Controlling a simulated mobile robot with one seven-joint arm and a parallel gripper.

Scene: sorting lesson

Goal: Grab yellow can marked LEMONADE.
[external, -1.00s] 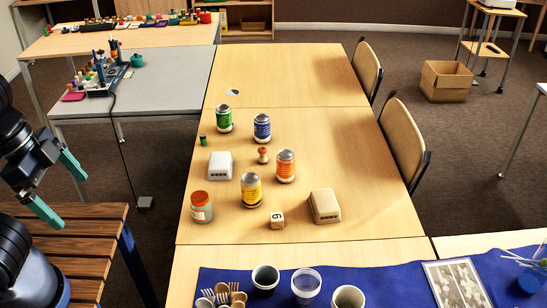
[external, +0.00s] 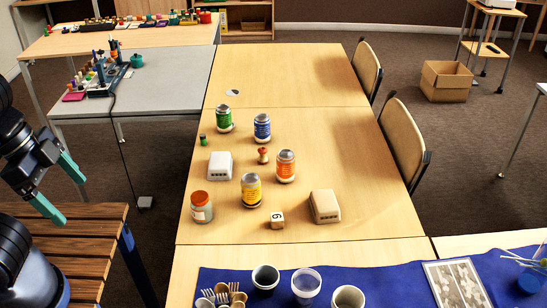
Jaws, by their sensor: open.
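The yellow can (external: 251,191) with a dark band and silver top stands upright on the wooden table (external: 330,220), in the near middle of the group; its lettering is too small to read. My gripper (external: 68,192) is at the left edge of the view, with green fingers spread apart and nothing between them. It is well left of the table and the yellow can, over the area by a slatted wooden bench.
The slatted bench (external: 70,235) lies between my arm and the table.

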